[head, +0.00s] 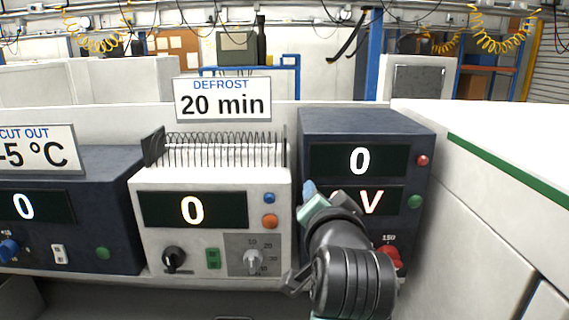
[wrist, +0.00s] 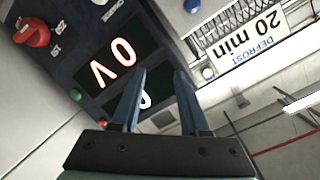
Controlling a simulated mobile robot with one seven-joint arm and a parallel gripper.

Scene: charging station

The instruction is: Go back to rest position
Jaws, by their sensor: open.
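My gripper (head: 309,188) is in front of the left side of the dark blue right-hand unit (head: 365,125), in the head view. My dark arm covers part of that unit's lower front. In the wrist view my gripper (wrist: 161,75) shows two blue fingers apart with nothing between them. The unit's displays read "0" and "V" in the head view. Its red knob (head: 389,257) is partly beside my arm and also shows at the upper left of the wrist view (wrist: 30,30).
A white unit (head: 205,185) reading "0" stands in the middle, with a "DEFROST 20 min" sign (head: 222,100) above. A dark blue unit (head: 75,235) with a "-5 °C" sign (head: 35,149) is at left. A white side wall (head: 490,190) bounds the right.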

